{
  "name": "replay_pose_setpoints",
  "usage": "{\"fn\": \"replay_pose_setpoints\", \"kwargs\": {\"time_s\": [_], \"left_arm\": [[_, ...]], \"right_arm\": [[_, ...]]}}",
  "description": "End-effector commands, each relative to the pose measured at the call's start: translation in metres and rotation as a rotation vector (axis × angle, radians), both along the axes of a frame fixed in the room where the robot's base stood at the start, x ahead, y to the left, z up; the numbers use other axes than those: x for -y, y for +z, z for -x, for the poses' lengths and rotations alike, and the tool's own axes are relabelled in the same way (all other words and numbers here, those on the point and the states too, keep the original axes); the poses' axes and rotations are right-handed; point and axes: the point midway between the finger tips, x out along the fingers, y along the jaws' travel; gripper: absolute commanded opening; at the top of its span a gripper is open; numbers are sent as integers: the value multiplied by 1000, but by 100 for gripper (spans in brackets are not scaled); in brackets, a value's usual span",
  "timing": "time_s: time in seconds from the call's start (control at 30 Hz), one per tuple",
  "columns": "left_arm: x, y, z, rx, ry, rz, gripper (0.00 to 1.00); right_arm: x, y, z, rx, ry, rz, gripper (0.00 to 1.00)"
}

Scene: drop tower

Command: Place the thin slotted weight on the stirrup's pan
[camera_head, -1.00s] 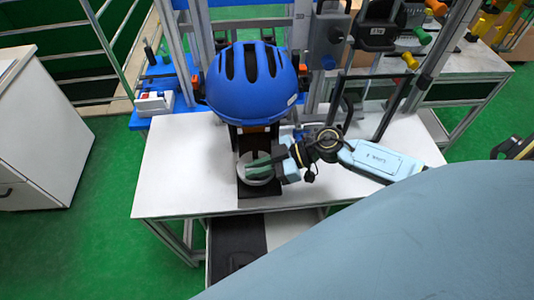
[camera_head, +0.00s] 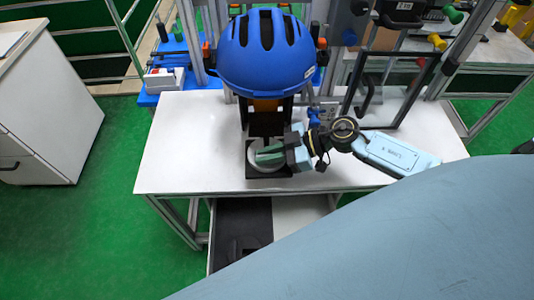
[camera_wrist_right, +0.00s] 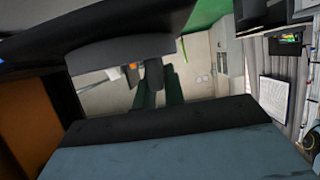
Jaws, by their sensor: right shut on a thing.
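My right gripper (camera_head: 268,155) comes in from the right, low over the front of the white table. It is shut on the thin slotted weight, a pale grey round disc (camera_head: 254,167). In the right wrist view, a grey curved-edged piece (camera_wrist_right: 115,53), apparently the weight, lies across the fingers. The disc is over the dark plate (camera_head: 279,176), apparently the stirrup's pan, under the dark upright frame below the helmet. I cannot tell whether the disc touches the plate. The fingers hide part of the disc. My left gripper is not in view.
A blue helmet (camera_head: 265,55) sits above the dark frame, close behind the gripper. A dark loop-shaped frame (camera_head: 395,95) stands at right. The white table (camera_head: 185,150) is clear at left. A white cabinet (camera_head: 45,105) stands further left.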

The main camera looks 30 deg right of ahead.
Motion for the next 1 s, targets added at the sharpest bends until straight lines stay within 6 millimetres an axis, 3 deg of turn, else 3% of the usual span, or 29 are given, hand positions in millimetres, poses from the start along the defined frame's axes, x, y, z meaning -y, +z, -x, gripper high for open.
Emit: {"fn": "replay_pose_setpoints", "kwargs": {"time_s": [0.03, 0.07, 0.2, 0.57, 1.0], "left_arm": [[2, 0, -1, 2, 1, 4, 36], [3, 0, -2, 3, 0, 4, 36], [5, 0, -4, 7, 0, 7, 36], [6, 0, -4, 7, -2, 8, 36], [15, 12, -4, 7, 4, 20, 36]], "right_arm": [[0, 1, -2, 5, -1, -3, 0], [0, -1, 0, -1, 0, 0, 15], [0, -1, 0, -1, 0, 0, 33], [1, 2, 1, -1, 0, 0, 33], [73, 34, 36, -5, -1, 3, 33]]}}
